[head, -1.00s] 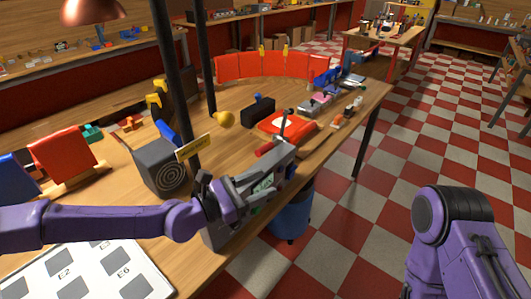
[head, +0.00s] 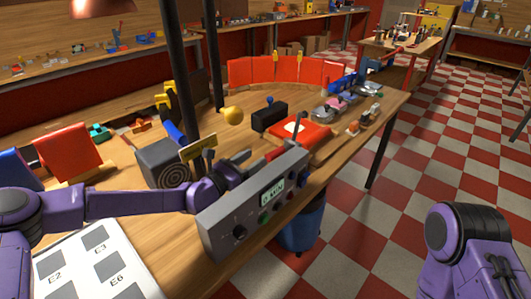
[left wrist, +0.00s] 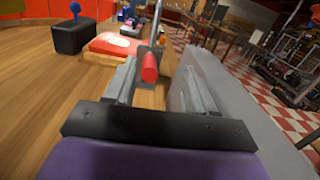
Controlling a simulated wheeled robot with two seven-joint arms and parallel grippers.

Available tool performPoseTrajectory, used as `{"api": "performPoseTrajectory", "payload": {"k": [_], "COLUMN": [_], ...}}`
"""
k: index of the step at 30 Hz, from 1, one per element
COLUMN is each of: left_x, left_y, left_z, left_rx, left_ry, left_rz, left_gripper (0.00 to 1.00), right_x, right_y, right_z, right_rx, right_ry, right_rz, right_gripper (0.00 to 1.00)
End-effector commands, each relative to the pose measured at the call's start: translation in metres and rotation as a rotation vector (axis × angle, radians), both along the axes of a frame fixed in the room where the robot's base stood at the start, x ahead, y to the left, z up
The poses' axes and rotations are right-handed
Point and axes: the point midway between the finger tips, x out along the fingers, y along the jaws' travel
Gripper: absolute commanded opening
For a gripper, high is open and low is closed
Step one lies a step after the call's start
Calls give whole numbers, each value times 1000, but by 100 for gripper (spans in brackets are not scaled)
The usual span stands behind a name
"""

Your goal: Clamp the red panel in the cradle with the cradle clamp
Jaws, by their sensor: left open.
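A red panel (head: 68,152) stands upright and slightly tilted on a wooden support (head: 82,172), apparently the cradle, at the left of the bench. I cannot clearly make out the cradle clamp. My left gripper (head: 232,176) is well right of the panel, partly hidden behind the grey control box. In the left wrist view its fingers (left wrist: 152,85) are open. A red-ended bar (left wrist: 149,68) shows between or just beyond them; I cannot tell whether they touch it. My right gripper is outside the frames; only my right arm shows.
The grey control box (head: 255,205) with a display stands at the bench's front edge, close beside my left gripper. A speaker-like box (head: 165,163), dark posts and a yellow knob (head: 233,116) stand nearby. Curved red panels (head: 285,72) stand behind. Bare wood lies mid-bench.

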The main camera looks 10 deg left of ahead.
Motion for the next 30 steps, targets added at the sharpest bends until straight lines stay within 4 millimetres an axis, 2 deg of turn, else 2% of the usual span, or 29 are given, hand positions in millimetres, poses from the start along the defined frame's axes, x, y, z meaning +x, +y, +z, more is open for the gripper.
{"api": "performPoseTrajectory", "payload": {"k": [3,6,10,18,21,30], "left_x": [-1,0,14,63,75,85], "left_y": [-5,-8,-17,-51,-59,-65], "left_z": [-26,-37,-38,-38,-39,-39], "left_rx": [-51,-76,-78,-77,-77,-79], "left_ry": [82,118,122,120,120,120], "left_rz": [13,22,24,25,25,26], "left_gripper": [55,55,55,55,55,55], "right_x": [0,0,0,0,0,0], "right_y": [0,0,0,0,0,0], "right_z": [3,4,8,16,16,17], "right_rx": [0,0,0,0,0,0], "right_ry": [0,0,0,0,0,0], "right_rz": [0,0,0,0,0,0], "right_gripper": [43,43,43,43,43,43]}}
